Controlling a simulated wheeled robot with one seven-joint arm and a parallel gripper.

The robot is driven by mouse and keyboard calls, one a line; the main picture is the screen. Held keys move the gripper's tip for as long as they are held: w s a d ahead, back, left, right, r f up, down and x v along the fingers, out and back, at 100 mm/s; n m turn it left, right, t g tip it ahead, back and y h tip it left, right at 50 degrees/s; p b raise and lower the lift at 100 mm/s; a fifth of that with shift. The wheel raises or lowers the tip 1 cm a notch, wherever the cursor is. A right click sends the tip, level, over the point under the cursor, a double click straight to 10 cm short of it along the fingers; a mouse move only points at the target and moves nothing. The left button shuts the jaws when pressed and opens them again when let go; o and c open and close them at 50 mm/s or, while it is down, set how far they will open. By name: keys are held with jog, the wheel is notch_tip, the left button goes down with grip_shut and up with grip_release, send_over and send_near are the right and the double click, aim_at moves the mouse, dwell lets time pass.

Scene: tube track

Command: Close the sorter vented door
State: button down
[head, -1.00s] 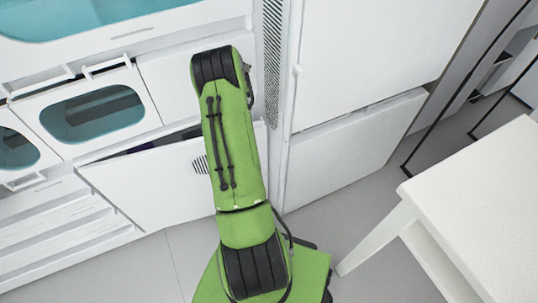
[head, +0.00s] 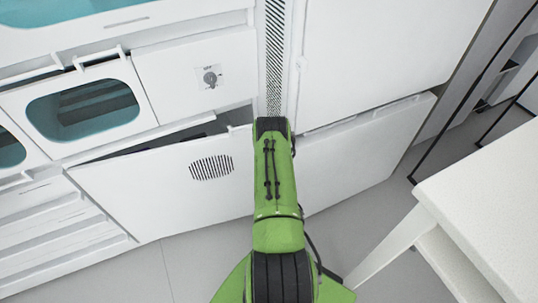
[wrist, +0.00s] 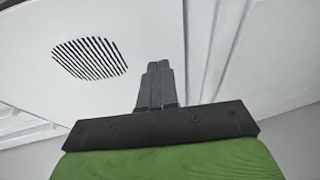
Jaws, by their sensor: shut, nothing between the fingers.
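The sorter vented door (head: 150,195) is a wide white panel low on the white cabinet, with a round slatted vent (head: 212,168). It stands ajar, its top edge tilted out from the cabinet, leaving a dark gap (head: 150,138) along the top. In the wrist view, the door (wrist: 135,25) and its vent (wrist: 90,57) fill the left and middle. My gripper (wrist: 154,68) is shut and empty, in front of the white panel to the right of the vent. I cannot tell whether it touches the door. In the head view my arm hides the gripper and the door's right end.
A panel with a key lock (head: 209,78) sits above the door. Windowed drawers (head: 85,105) are at the left. A tall white cabinet (head: 380,60) stands at the right. A white table (head: 480,180) is at the front right. Grey floor lies below the door.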

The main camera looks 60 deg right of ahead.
jog(key=r+b+x, duration=0.1)
jog(key=b+x, duration=0.1)
jog(key=x, duration=1.1)
jog(key=shift+w+d+r, duration=0.2)
jog(key=shift+w+d, duration=0.1)
jog(key=shift+w, duration=0.25)
jog(key=shift+r, duration=0.1)
